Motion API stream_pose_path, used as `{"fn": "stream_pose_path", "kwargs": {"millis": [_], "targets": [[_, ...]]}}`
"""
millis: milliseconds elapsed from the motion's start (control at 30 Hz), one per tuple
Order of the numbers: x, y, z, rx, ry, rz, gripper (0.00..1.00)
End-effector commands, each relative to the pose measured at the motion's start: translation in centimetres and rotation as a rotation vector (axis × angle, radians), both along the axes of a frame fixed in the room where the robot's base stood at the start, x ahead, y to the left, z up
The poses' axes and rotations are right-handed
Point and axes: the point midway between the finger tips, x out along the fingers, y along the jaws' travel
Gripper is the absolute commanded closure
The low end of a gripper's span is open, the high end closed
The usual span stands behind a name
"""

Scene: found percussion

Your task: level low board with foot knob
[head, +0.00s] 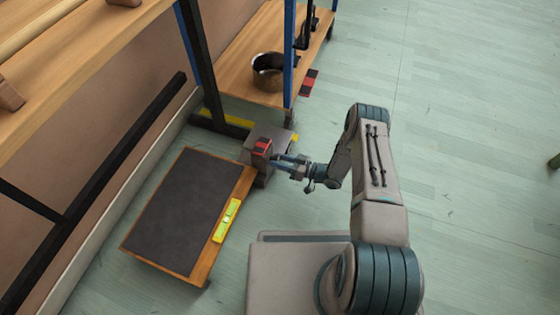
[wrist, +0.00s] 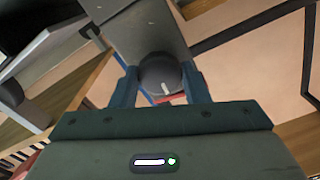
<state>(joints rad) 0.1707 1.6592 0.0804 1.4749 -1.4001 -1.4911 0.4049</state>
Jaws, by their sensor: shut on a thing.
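The low board (head: 170,215) is a wooden slab with a dark top, low over the floor at left in the head view. A yellow spirit level (head: 226,220) lies along its right edge; its bubble is too small to read. My gripper (head: 276,160) is at the board's far right corner. In the wrist view my gripper (wrist: 160,88) is shut on a dark round knob (wrist: 158,72) with a white mark, one finger on each side. The knob is not clear in the head view. I cannot tell whether the board is level.
A red and black block (head: 262,146) sits beside my fingers, near a grey box-like piece (head: 245,150). A shelf (head: 250,60) with a metal pot (head: 268,72) and blue posts stands behind. A wooden bench (head: 60,45) overhangs the upper left.

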Motion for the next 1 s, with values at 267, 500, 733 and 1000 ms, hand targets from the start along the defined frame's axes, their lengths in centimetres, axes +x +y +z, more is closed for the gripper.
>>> {"fn": "stream_pose_path", "kwargs": {"millis": [267, 500, 733, 1000], "targets": [[0.03, -0.11, -0.04, 0.005, 0.022, -0.001, 0.81], [0.04, -0.12, -0.05, 0.005, 0.021, -0.001, 0.81], [0.01, -0.02, -0.03, 0.006, 0.020, 0.000, 0.37], [-0.26, -0.71, 0.07, 0.005, 0.020, 0.000, 0.37]]}}
